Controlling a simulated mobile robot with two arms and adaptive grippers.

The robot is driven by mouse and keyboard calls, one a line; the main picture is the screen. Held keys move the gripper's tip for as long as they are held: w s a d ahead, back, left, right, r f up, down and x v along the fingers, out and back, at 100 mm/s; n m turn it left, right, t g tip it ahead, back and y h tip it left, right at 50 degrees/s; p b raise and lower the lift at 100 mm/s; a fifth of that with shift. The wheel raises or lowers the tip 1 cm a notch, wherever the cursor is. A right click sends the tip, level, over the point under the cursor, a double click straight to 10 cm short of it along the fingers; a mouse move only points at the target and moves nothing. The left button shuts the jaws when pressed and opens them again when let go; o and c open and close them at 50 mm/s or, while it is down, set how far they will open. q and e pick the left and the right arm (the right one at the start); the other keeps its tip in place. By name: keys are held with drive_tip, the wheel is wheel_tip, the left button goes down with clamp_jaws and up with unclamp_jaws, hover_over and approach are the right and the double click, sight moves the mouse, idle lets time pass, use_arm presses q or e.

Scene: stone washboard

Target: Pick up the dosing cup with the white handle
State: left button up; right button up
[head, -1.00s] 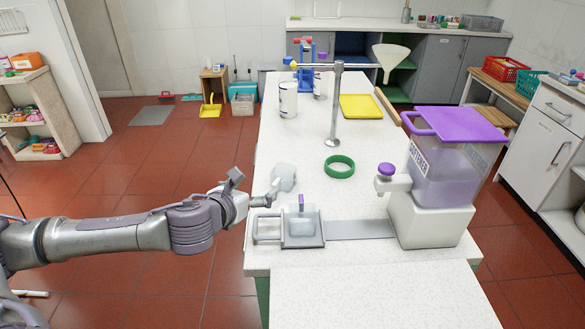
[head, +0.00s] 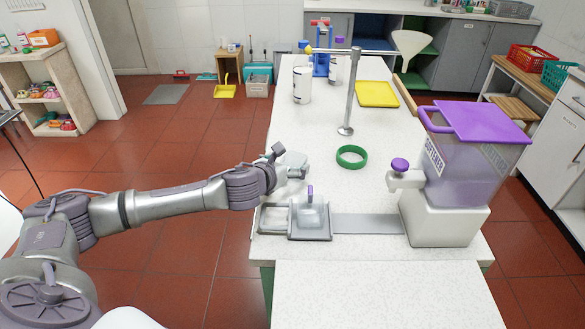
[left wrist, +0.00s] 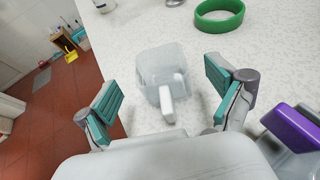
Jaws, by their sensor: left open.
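The dosing cup with the white handle (left wrist: 160,68) stands on the white speckled counter in the left wrist view. It is clear and squarish, and its white handle (left wrist: 167,104) points toward my palm. My left gripper (left wrist: 164,92) is open, with one teal-padded finger on each side of the handle and a gap to both. In the head view my left gripper (head: 297,171) is over the counter's left edge and largely hides the cup (head: 291,158). My right gripper is not in view.
A cup with a purple handle (head: 311,216) sits in a grey tray (head: 310,236) just in front of my left gripper. A purple-lidded dispenser (head: 450,215) stands to the right. A green ring (head: 352,164) and a metal stand (head: 346,130) are behind.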

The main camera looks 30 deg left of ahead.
sight(298, 157)
use_arm(q)
drive_tip(key=x, duration=0.3)
drive_tip(key=shift+w+f, duration=0.25)
drive_tip(key=shift+s+r, duration=0.1)
drive_tip(key=shift+c, duration=1.1)
drive_tip(key=c, duration=0.7)
drive_tip(key=shift+r, duration=0.1)
